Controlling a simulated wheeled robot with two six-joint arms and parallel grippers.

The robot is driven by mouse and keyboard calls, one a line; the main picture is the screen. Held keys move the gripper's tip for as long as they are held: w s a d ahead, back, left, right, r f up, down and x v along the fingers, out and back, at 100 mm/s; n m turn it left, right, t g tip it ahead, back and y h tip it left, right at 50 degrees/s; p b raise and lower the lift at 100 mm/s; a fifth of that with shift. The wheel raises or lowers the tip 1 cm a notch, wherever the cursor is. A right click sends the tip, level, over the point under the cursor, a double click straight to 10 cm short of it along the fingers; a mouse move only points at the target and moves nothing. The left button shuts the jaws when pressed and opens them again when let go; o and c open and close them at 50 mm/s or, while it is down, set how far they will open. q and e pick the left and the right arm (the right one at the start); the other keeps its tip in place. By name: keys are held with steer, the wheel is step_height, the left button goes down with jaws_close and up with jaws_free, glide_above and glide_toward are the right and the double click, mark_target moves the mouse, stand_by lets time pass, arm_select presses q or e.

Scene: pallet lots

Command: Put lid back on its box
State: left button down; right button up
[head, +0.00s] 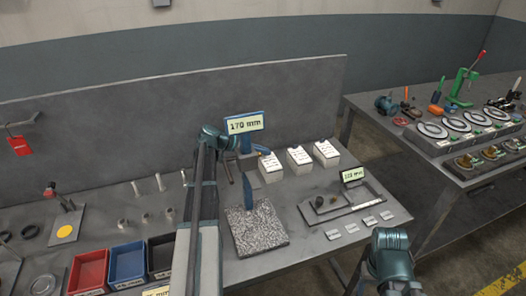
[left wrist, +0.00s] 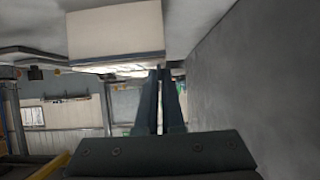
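Three pale boxes stand in a row on the bench: a left box (head: 271,174), a middle box (head: 299,166) and a right box (head: 327,159). Each has a white, marked top; I cannot make out a separate lid. My left gripper (head: 263,150) is beside the upper part of the left box, partly hidden by my arm. In the left wrist view its two fingers (left wrist: 160,85) lie close together, with no object visible between them. A pale box (left wrist: 115,30) with a dark edge is close to the fingertips there.
A blue stand with a 170 mm sign (head: 244,124) is right behind my left wrist. A speckled plate (head: 258,230), a small tray (head: 345,203) and several tags lie nearby. Red (head: 87,272) and blue (head: 127,263) bins are at front left. Another bench (head: 400,140) stands right.

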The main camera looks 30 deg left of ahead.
arm_select(q)
steer(key=c, duration=1)
jaws_free()
steer(key=shift+c, duration=0.2)
steer(key=shift+r, duration=0.1)
steer(key=shift+r+p, duration=0.25)
steer(key=shift+p, duration=0.1)
steer(key=p+v, duration=0.6)
steer(key=v, duration=0.6)
steer(key=shift+r, duration=0.25)
